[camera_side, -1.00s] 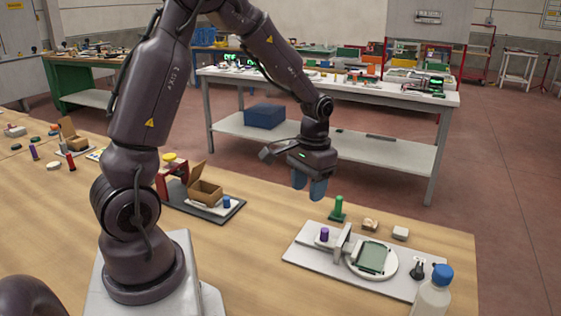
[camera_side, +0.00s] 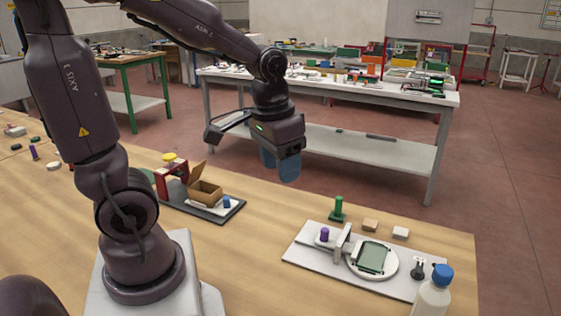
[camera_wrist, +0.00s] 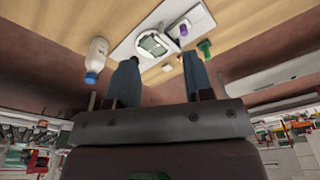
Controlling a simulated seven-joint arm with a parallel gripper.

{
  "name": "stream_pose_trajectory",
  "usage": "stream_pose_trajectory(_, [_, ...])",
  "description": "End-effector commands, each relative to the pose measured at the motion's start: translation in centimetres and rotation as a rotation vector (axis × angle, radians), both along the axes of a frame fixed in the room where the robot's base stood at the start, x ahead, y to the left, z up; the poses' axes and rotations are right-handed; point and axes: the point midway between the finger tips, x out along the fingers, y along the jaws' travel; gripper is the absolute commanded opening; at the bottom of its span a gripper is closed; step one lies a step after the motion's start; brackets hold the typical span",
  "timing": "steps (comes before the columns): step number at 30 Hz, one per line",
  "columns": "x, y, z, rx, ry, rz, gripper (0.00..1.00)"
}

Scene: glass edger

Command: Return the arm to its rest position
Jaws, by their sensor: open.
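My gripper (camera_side: 280,166) hangs in the air above the wooden table (camera_side: 225,262), between the tray with the cardboard box and the white glass edger plate. Its two blue fingers are apart and hold nothing. They also show in the wrist view (camera_wrist: 158,82), spread, with the table beyond them. My arm is bent and raised, clear of everything on the table.
The edger plate (camera_side: 308,257) carries a round holder with a green-grey glass pane (camera_side: 373,257) and a purple knob (camera_side: 324,234). A green peg (camera_side: 338,208), small blocks (camera_side: 400,232) and a blue-capped bottle (camera_side: 433,292) stand around it. An open cardboard box (camera_side: 205,192) is at left.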

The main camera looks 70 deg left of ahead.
Motion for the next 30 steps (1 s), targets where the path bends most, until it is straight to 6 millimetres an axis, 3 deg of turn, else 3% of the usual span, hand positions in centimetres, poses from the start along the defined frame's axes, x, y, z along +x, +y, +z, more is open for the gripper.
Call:
stream_pose_trajectory(11, [-0.5, -0.2, 0.0, 0.000, 0.002, -0.002, 0.47])
stream_pose_trajectory(22, [-4.2, -4.4, 5.0, 0.036, -0.263, -0.161, 0.47])
stream_pose_trajectory(30, [-5.0, -5.6, 6.6, 0.038, -0.354, -0.220, 0.47])
